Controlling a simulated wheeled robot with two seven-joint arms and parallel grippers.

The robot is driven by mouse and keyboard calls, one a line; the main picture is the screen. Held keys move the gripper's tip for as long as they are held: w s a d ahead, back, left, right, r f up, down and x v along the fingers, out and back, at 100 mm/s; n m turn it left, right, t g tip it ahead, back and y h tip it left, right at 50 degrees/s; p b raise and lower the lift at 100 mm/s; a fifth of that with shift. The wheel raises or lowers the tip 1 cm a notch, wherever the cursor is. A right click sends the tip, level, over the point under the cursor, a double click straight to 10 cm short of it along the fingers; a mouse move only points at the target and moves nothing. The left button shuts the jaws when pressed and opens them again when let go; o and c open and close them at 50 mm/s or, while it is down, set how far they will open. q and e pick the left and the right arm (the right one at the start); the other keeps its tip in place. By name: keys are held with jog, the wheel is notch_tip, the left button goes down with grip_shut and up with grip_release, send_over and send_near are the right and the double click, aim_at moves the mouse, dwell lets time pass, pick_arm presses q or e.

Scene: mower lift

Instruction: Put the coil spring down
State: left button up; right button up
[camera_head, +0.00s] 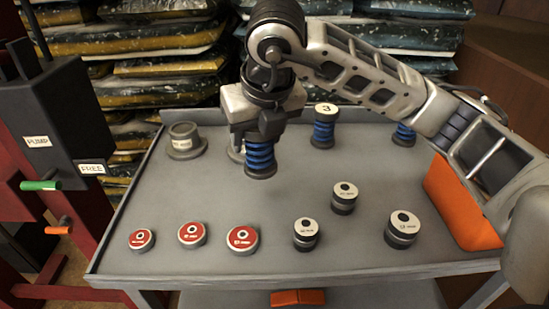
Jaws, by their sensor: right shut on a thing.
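A blue coil spring with dark end caps (260,157) is upright in my right gripper (259,133), which comes down from above and is shut on its top end. The spring is over the left-middle part of the grey table (200,206). I cannot tell whether its base touches the surface. Part of a pale round piece shows just behind it, mostly hidden. Another blue spring (323,134) with a white top marked 3 stands to the right, and one more (403,134) is partly behind my right arm. My left gripper is not in view.
A grey round cup (184,141) stands at the back left. Red-topped discs (192,235) line the front left, and white-topped cylinders (402,229) stand front right. An orange block (461,208) is at the right edge. A machine with PUMP and FREE labels (55,125) stands left.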

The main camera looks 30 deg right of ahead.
jog(key=d+f, duration=0.1)
jog(key=f, duration=0.1)
jog(key=d+f, duration=0.1)
jog(key=f, duration=0.1)
jog(key=w+d+f, duration=0.1)
jog(key=f, duration=0.1)
jog(key=shift+d+f, duration=0.1)
jog(key=shift+f, duration=0.4)
jog(key=o, duration=1.3)
jog(key=shift+f, duration=0.1)
jog(key=shift+s+r, duration=0.1)
jog(key=shift+r, duration=0.1)
jog(key=v, duration=1.1)
jog(key=shift+s+r+p, duration=0.25)
jog(key=shift+r+p, duration=0.1)
jog(key=shift+p, duration=0.05)
